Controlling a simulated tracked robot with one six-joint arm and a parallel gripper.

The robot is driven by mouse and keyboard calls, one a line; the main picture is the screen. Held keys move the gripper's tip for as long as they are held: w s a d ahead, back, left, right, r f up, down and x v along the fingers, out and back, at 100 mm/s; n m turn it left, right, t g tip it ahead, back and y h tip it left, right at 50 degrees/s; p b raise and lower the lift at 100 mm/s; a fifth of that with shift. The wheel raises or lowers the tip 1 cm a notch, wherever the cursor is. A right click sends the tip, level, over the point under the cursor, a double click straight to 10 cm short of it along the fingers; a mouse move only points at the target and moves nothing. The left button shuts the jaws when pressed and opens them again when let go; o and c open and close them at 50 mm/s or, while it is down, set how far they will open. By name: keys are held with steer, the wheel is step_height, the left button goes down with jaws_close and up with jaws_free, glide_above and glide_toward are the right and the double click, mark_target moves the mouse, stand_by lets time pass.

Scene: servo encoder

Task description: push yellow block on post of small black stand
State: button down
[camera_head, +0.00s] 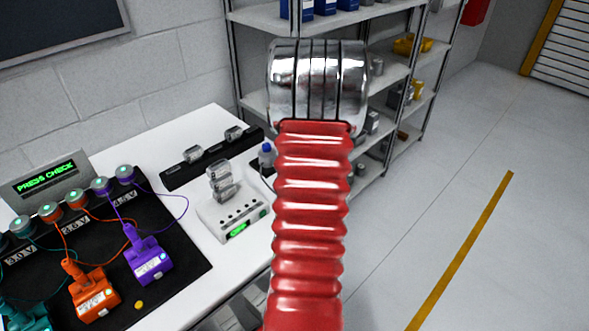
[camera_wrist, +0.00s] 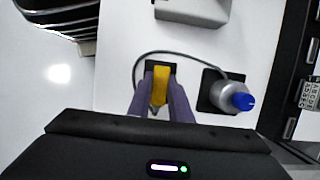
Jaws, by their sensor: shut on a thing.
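In the wrist view, my gripper (camera_wrist: 160,94) has two purple fingers, closed on either side of a yellow block (camera_wrist: 160,83). The small black stand (camera_wrist: 152,66) shows just beyond the block, with its dark top edge around it. The post is hidden under the block and fingers, so I cannot tell whether the block is seated on it or just above it. In the head view, my red arm hides the gripper, block and stand.
A grey cylinder with a blue knob (camera_wrist: 243,101) stands on a black pad close right of the fingers. A grey cable (camera_wrist: 180,53) arcs from it around the stand. A grey-white device (camera_head: 232,214) and a black mat (camera_head: 176,254) with coloured units lie on the white table.

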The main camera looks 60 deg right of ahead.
steer(key=shift+f, duration=0.55)
stand_by(0.8)
steer(key=c, duration=1.5)
jaws_free()
steer(key=shift+c, duration=0.2)
steer(key=shift+r, duration=0.1)
steer(key=v, duration=1.3)
steer(key=shift+d+r, duration=0.15)
steer(key=shift+r, duration=0.15)
